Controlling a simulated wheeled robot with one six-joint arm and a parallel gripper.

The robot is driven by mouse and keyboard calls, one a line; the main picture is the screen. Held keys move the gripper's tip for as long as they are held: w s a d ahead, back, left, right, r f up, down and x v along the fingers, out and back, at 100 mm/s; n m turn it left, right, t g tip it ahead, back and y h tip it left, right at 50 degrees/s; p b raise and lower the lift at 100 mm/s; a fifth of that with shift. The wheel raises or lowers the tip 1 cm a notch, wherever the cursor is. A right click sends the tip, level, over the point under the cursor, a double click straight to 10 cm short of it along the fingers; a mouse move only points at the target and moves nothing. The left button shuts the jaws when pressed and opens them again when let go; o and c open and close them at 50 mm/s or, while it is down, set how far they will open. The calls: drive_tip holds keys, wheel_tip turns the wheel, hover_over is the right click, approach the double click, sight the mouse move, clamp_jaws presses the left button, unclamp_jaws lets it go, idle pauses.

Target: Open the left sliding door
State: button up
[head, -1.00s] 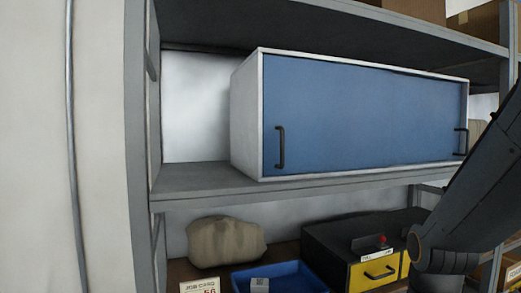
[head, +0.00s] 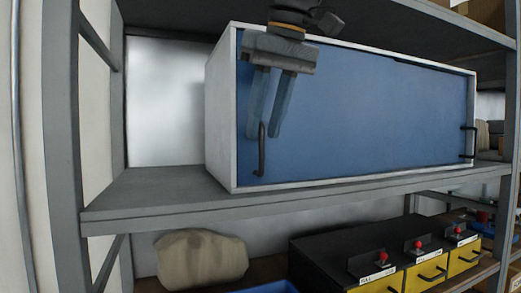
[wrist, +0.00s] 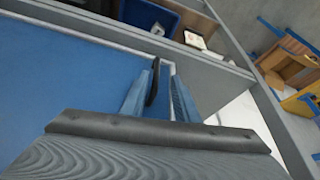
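A white-framed cabinet (head: 220,110) with blue sliding doors stands on the grey shelf. The left door (head: 335,120) has a black vertical handle (head: 262,150) near its left edge, close to the frame. My gripper (head: 264,136) reaches down over this handle with its blue-grey fingers apart. In the wrist view, the handle (wrist: 153,85) shows between the two fingers (wrist: 162,78), nearer the left one. I see no clear contact, and the fingers do not look closed on it. The door stands at the left frame with no visible gap.
A second black handle (head: 467,142) is at the cabinet's right end. The shelf's upright post (head: 66,150) is at left, with free shelf (head: 150,190) beside the cabinet. Below are a sack (head: 200,258) and a black box with yellow drawers (head: 428,273).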

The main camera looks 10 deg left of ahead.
sight(263, 142)
drive_tip(key=shift+d+p+x, duration=0.15)
drive_tip(key=shift+p+x, duration=0.05)
drive_tip(key=shift+x, duration=1.25)
drive_tip(key=shift+d+p+x, duration=0.15)
drive_tip(key=shift+d+x, duration=0.05)
drive_tip(key=shift+x, duration=1.3)
drive_tip(key=shift+w, duration=0.15)
drive_tip(key=shift+c, duration=0.3)
clamp_jaws()
